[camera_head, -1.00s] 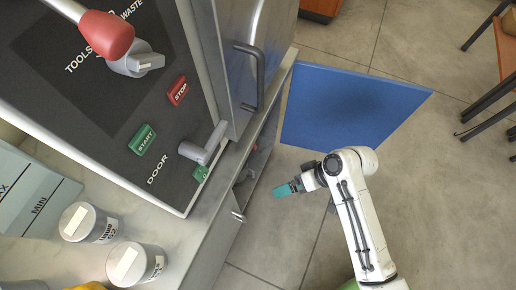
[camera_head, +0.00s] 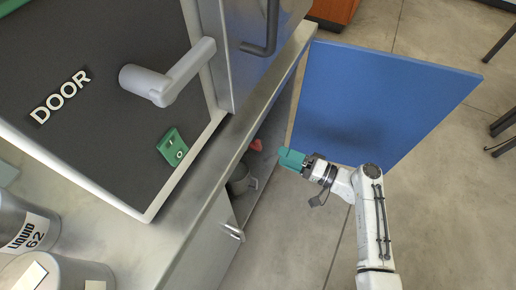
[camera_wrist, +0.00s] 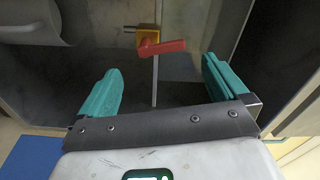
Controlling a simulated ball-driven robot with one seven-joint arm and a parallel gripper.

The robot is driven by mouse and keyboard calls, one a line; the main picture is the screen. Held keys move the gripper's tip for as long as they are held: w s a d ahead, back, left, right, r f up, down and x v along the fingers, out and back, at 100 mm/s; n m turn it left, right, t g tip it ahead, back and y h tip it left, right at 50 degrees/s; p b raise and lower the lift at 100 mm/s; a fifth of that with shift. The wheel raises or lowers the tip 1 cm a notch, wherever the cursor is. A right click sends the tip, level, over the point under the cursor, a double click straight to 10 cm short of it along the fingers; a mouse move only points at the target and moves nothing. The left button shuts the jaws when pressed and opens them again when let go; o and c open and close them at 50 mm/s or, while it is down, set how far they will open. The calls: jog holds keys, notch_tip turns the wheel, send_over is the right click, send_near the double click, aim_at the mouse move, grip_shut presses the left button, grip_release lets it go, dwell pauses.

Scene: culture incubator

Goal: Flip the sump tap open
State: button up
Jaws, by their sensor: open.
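The sump tap has a red lever handle (camera_wrist: 162,47) on a yellow mount (camera_wrist: 150,33), with a thin grey pipe (camera_wrist: 155,82) running down below it. The lever lies roughly crosswise to the pipe in the wrist view. In the head view a small red part (camera_head: 256,145) shows inside the open cabinet. My gripper (camera_wrist: 163,90) has its two teal fingers spread wide and empty, with the tap beyond and between them, apart from it. In the head view my gripper (camera_head: 291,160) is at the cabinet opening.
A blue door panel (camera_head: 385,100) stands open to the right of the cabinet. A grey container (camera_head: 240,181) sits inside the cabinet. The control panel with a grey door lever (camera_head: 168,75) and a green switch (camera_head: 173,147) is above left. Open floor (camera_head: 300,235) lies in front.

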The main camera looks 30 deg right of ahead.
aim_at(260, 148)
jog(key=b+x, duration=0.2)
jog(key=x, duration=0.7)
jog(key=shift+w+a, duration=0.2)
jog(key=shift+a, duration=0.05)
jog(key=shift+c, duration=0.3)
